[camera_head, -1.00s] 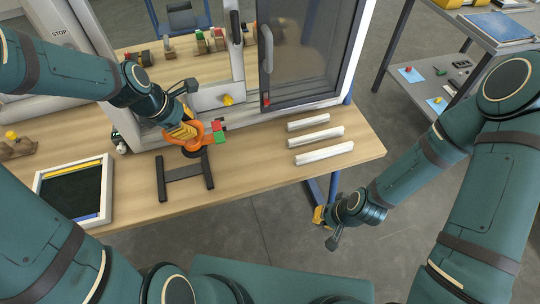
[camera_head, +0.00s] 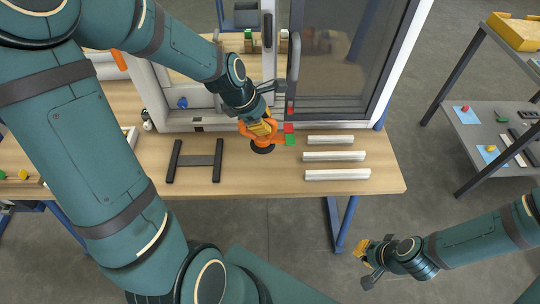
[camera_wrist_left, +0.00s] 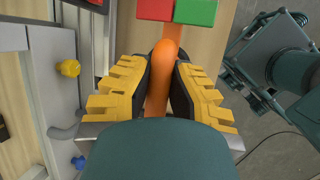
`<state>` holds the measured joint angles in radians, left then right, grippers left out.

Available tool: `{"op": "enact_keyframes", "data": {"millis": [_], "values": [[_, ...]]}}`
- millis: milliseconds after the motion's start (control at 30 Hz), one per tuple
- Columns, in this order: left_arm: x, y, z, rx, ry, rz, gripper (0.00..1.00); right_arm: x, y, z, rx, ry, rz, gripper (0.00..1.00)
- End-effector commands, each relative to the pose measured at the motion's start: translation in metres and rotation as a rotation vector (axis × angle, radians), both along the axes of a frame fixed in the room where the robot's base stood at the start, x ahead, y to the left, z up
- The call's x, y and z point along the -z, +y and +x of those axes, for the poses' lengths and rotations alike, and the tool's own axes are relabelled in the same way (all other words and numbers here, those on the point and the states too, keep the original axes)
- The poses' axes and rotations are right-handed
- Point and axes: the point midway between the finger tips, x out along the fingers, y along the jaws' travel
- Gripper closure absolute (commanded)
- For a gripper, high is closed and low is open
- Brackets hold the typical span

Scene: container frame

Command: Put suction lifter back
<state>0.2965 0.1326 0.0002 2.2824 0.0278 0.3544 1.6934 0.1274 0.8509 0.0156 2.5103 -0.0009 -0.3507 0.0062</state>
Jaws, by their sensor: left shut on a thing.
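The suction lifter (camera_head: 262,148) has an orange handle and a black round cup at its underside. A red and a green block sit at its right end; they also show in the left wrist view at the far end of the orange handle (camera_wrist_left: 160,85). My left gripper (camera_head: 257,128) is shut on the handle, its yellow-padded fingers on both sides. The cup is over the table just right of a black H-shaped stand (camera_head: 195,160); whether it touches the wood is unclear. My right gripper (camera_head: 365,265) is empty, its fingers apart, off the table's front right.
Several white bars (camera_head: 335,156) lie on the wooden table (camera_head: 250,185) to the right. A framed window with handles (camera_head: 293,65) stands behind the lifter. A grey shelf rack (camera_head: 490,135) stands at the right. The table's front strip is clear.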

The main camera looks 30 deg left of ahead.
Motion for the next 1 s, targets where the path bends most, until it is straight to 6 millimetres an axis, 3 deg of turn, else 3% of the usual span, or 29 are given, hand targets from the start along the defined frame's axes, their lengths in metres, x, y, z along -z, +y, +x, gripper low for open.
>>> {"op": "enact_keyframes", "data": {"millis": [33, 200, 467, 667, 1000], "values": [[0.014, 0.0, -0.001, -0.001, 0.003, -0.001, 1.0, 0.006, 0.0, -0.001, -0.002, 0.002, 0.0, 1.0], [0.043, 0.001, 0.0, -0.001, 0.003, -0.001, 1.0, 0.017, 0.0, -0.001, -0.004, 0.003, 0.001, 1.0], [0.06, 0.0, 0.0, -0.001, 0.001, -0.001, 1.0, 0.022, 0.0, 0.0, -0.003, -0.001, 0.0, 1.0], [0.087, 0.0, 0.0, -0.001, 0.002, -0.002, 1.0, 0.031, 0.0, 0.002, -0.001, -0.005, -0.001, 1.0], [0.09, 0.0, 0.0, 0.0, -0.001, 0.0, 1.0, 0.031, 0.0, 0.002, -0.001, -0.006, -0.001, 1.0]]}}
